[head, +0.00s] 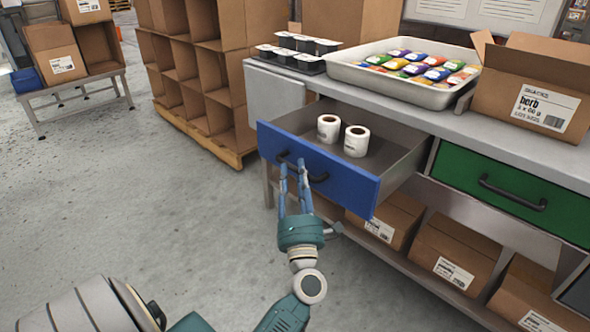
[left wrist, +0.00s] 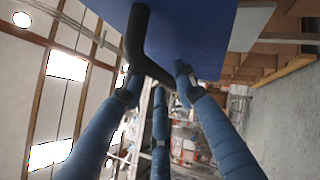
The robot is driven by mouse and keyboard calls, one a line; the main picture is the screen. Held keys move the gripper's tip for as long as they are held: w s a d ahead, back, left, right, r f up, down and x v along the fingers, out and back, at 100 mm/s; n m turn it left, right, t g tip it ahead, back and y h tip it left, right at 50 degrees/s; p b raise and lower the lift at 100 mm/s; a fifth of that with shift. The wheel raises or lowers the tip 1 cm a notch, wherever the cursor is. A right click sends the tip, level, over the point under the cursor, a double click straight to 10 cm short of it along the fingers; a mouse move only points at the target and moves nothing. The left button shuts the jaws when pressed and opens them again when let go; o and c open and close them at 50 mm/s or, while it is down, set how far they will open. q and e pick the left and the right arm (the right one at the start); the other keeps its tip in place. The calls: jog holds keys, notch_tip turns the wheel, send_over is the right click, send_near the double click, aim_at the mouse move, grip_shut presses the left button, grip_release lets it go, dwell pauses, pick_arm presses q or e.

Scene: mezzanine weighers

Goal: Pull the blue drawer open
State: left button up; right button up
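The blue drawer (head: 318,163) is pulled well out from under the bench, so its inside shows. Two white label rolls (head: 329,128) (head: 356,141) stand upright inside it. Its black bar handle (head: 318,178) is on the front face. My left gripper (head: 294,167) reaches up to the left part of this handle, with its blue fingers shut around the bar. The left wrist view shows the black handle (left wrist: 139,38) running between the fingertips against the blue front. My right gripper is out of view.
A green drawer (head: 515,190) is shut to the right. Boxes (head: 455,250) stand on the shelf below. The bench top bears a tray of colourful packets (head: 445,98), dark-based cups (head: 290,57) and an open herb carton (head: 535,90). The floor (head: 130,190) at left is clear.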

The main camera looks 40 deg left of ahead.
pick_arm(q)
jog(key=v, duration=1)
jog(key=shift+d, duration=0.15)
jog(key=shift+s+f, duration=0.1)
jog(key=shift+f, duration=0.05)
